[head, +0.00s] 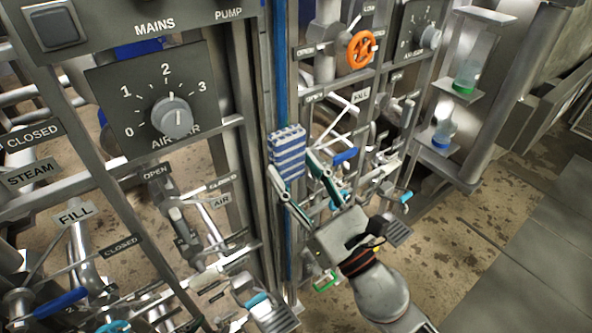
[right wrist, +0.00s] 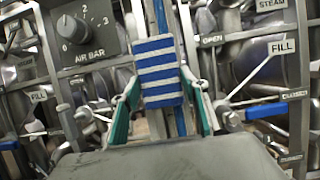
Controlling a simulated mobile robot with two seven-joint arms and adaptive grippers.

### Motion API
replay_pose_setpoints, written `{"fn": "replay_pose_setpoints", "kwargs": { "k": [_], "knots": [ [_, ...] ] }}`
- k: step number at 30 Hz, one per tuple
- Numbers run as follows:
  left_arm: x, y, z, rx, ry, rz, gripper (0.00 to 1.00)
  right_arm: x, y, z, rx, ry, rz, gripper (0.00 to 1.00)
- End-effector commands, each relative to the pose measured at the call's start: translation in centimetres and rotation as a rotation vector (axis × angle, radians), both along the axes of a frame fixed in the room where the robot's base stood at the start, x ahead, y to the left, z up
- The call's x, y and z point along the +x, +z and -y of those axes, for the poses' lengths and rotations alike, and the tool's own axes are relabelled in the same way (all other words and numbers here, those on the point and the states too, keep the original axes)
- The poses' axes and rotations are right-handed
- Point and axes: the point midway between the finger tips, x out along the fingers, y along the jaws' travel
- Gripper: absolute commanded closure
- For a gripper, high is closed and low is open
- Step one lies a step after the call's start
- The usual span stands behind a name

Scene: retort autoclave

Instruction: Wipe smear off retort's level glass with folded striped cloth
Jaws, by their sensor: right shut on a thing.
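The folded blue-and-white striped cloth (head: 287,152) is upright between the fingers of my right gripper (head: 294,178), which is shut on it. The cloth also shows in the right wrist view (right wrist: 158,70), between the green-sided fingers (right wrist: 163,96). A tall, thin blue column (head: 281,62), seemingly the level glass, runs vertically between metal posts. It also shows in the right wrist view (right wrist: 162,16) above the cloth. The cloth covers part of it, and I cannot tell whether they touch. I cannot make out a smear. My left gripper is not in view.
Panels with a dial knob (head: 172,117), labels and pipes flank the column. An orange handwheel (head: 361,49) is on the right panel. Shelves at right hold a green-bottomed bottle (head: 467,76) and a blue-bottomed one (head: 443,136). Open floor (head: 500,240) lies at right.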

Motion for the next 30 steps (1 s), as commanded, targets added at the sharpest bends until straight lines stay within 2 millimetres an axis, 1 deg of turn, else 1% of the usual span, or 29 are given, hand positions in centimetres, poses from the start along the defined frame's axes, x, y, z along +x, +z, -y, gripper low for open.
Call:
{"fn": "replay_pose_setpoints", "kwargs": {
  "k": [3,10,22,30],
  "knots": [
    [0.3,0.2,0.0,0.000,0.000,0.005,0.60,0.0,0.0,0.0,0.000,0.000,0.000,0.73],
    [0.2,0.2,0.0,0.001,0.000,0.005,0.60,0.4,0.0,-0.3,0.000,0.000,0.000,0.73],
    [-0.8,-0.3,0.1,-0.001,-0.002,-0.013,0.60,1.0,0.0,-0.7,0.001,0.000,0.001,0.73],
    [-0.7,-0.3,0.2,-0.002,-0.002,-0.012,0.60,1.3,0.0,-1.0,0.000,0.000,0.000,0.73]
  ]
}}
